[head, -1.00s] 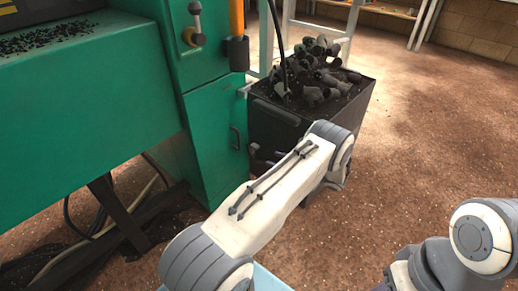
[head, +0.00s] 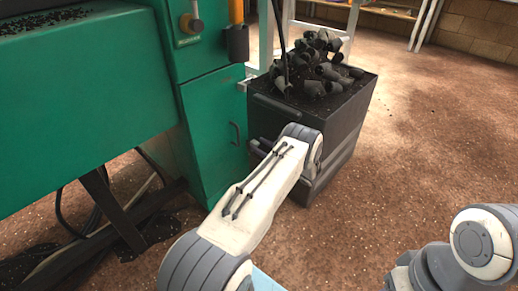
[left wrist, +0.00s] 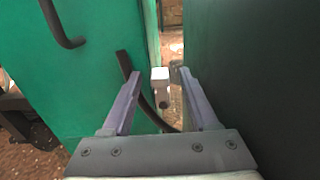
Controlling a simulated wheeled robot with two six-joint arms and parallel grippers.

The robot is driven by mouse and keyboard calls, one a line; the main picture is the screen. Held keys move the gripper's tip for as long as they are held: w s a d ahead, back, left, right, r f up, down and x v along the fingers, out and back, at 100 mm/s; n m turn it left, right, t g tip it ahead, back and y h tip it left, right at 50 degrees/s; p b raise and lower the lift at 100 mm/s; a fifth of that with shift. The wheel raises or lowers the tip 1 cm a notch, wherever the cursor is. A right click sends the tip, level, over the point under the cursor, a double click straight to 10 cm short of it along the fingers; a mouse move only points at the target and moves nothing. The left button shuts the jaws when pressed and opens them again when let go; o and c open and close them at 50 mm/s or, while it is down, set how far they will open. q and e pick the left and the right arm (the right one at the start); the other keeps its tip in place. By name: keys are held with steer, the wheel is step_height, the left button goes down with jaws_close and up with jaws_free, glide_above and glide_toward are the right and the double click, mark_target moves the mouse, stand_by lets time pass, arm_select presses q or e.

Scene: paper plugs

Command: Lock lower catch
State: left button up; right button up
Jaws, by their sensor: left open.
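A small pale catch (left wrist: 160,75) with a dark rounded end shows in the left wrist view, at the edge of the green cabinet door (left wrist: 95,85). It appears between the fingertips of my left gripper (left wrist: 158,73), which is open and empty. I cannot tell how far ahead of the fingertips it lies. In the head view my left gripper (head: 262,146) is partly hidden by its own arm, between the green cabinet (head: 212,125) and the dark bin. The lower catch is not visible there. A small light fitting (head: 243,86) shows higher on the cabinet edge. My right gripper is out of view.
The dark bin (head: 345,125), heaped with dark plugs (head: 318,60), stands close right of the cabinet, leaving a narrow gap. A dark curved strip (left wrist: 140,90) shows near the catch. Floor at right is clear.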

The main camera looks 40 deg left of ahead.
arm_select(q)
steer(key=shift+a, duration=0.35)
jaws_close()
